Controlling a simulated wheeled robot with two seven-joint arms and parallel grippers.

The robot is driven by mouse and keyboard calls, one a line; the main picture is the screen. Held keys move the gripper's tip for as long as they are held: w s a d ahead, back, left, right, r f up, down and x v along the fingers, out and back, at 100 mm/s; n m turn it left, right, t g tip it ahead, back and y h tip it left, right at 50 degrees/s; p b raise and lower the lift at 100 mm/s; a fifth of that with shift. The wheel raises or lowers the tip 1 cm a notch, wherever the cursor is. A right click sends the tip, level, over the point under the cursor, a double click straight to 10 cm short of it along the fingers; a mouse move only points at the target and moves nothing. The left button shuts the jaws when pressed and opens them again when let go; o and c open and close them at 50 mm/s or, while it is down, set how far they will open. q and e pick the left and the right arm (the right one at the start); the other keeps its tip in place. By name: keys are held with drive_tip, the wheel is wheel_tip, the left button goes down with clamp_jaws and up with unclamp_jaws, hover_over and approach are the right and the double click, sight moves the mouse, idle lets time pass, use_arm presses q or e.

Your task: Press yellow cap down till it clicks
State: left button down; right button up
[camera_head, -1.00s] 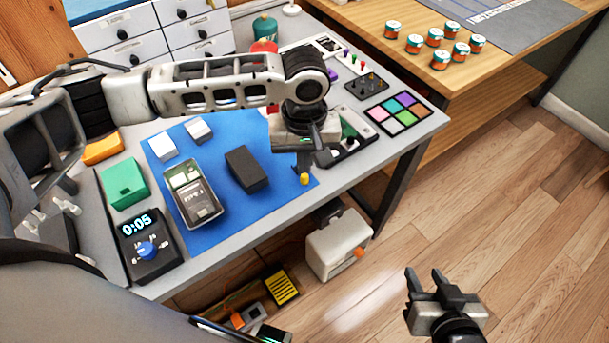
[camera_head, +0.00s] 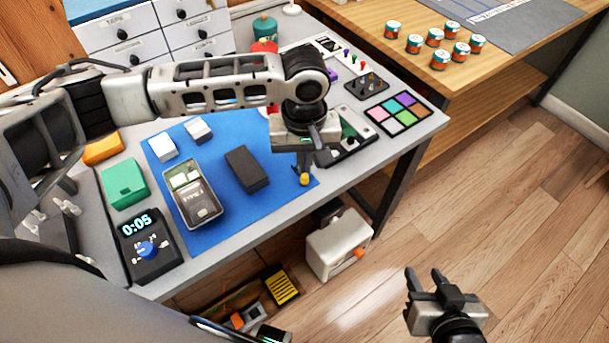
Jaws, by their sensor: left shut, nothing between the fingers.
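A small yellow cap (camera_head: 304,179) shows near the right front part of the blue mat (camera_head: 212,232). My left gripper (camera_head: 304,168) points down over the cap with its fingers shut and nothing held. Its fingertips are right at the cap's top; whether they touch it I cannot tell. What lies under and behind the cap is mostly hidden by the fingers. My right gripper (camera_head: 425,281) is open and empty, above the wooden floor away from the table.
On the mat are a phone in a clear case (camera_head: 193,195), a dark block (camera_head: 247,169) and two white blocks. A timer (camera_head: 146,246) reading 0:05 and a green box (camera_head: 125,184) stand at left. A colour swatch tray (camera_head: 399,112) lies at right.

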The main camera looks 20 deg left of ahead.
sight(304, 176)
use_arm(q)
drive_tip(key=shift+f, duration=0.95)
use_arm(e)
drive_tip(key=shift+f, duration=0.15)
idle(0.5)
